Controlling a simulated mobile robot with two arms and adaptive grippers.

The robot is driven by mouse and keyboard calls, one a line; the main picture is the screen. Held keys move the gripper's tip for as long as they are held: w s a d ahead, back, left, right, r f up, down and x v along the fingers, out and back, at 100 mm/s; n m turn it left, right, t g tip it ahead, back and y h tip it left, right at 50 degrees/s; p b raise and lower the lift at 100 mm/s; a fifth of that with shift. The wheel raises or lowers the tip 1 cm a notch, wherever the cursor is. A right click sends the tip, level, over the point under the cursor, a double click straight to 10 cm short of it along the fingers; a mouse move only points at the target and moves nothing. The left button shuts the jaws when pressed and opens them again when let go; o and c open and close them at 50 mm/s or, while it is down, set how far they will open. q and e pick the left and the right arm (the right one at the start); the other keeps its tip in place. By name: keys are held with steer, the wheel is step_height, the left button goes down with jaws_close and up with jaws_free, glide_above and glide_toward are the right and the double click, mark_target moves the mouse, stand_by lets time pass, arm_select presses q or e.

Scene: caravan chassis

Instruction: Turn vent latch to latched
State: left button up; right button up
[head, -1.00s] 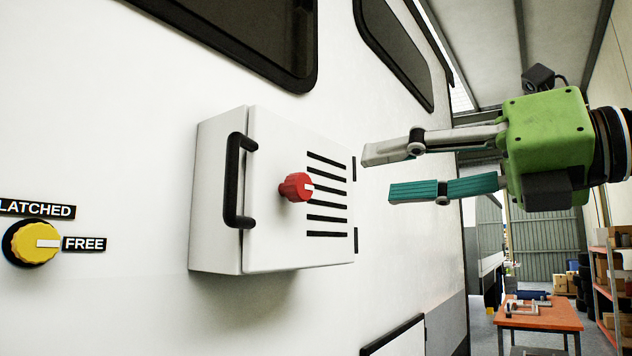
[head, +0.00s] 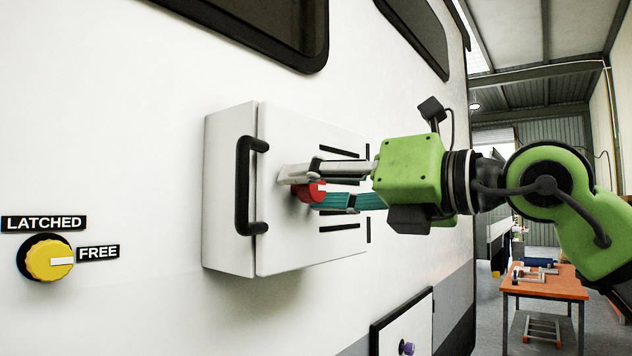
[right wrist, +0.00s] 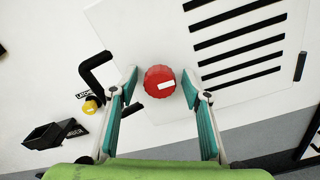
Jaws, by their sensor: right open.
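A yellow dial (head: 48,259) sits on the white wall at the left in the head view; its white mark points right to the FREE label (head: 98,253). The LATCHED label (head: 43,223) is above it. A red knob (head: 312,193) with a white mark is on the slotted door of a white box. My right gripper (head: 301,187) is open, its fingers on either side of the red knob and partly hiding it in the head view. The right wrist view shows the red knob (right wrist: 159,76) between the spread fingertips, with gaps at both sides. My left gripper is not in view.
The white box (head: 230,190) stands out from the wall, with a black handle (head: 245,185) left of the red knob. A lower panel (head: 412,318) has a small purple knob. An orange table (head: 545,287) is far off at the right.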

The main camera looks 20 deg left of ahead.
steer(key=c, duration=1.1)
steer(key=n+b, duration=0.1)
steer(key=n, duration=0.2)
steer(key=n+b, duration=0.1)
steer(key=n, duration=0.2)
steer(key=shift+n, duration=0.3)
steer(key=n, duration=0.5)
steer(key=shift+b, duration=0.3)
steer(key=n, duration=0.6)
steer(key=shift+n, duration=0.3)
